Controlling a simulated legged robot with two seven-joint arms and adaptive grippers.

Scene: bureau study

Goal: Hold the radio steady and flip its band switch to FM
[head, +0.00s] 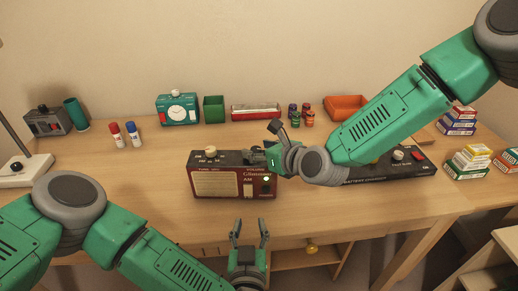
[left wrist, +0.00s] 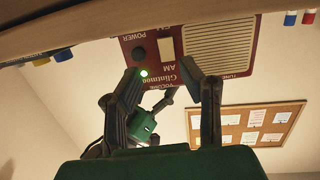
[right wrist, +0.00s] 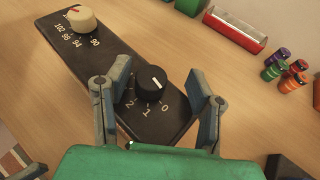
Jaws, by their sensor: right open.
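The dark red radio (head: 205,184) stands upright near the table's front edge. Its front also shows upside down in the left wrist view (left wrist: 222,45), with a lit green lamp, a dark POWER button and a pale switch (left wrist: 166,48) beside the AM lettering. My left gripper (head: 249,226) is open and empty, in front of and below the radio, apart from it. My right gripper (head: 266,146) is open at the right end of the radio's top. In the right wrist view its fingers stand either side of the black volume knob (right wrist: 150,84); contact cannot be told.
A dark flat device (head: 385,170) lies right of the radio, partly behind my right arm.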

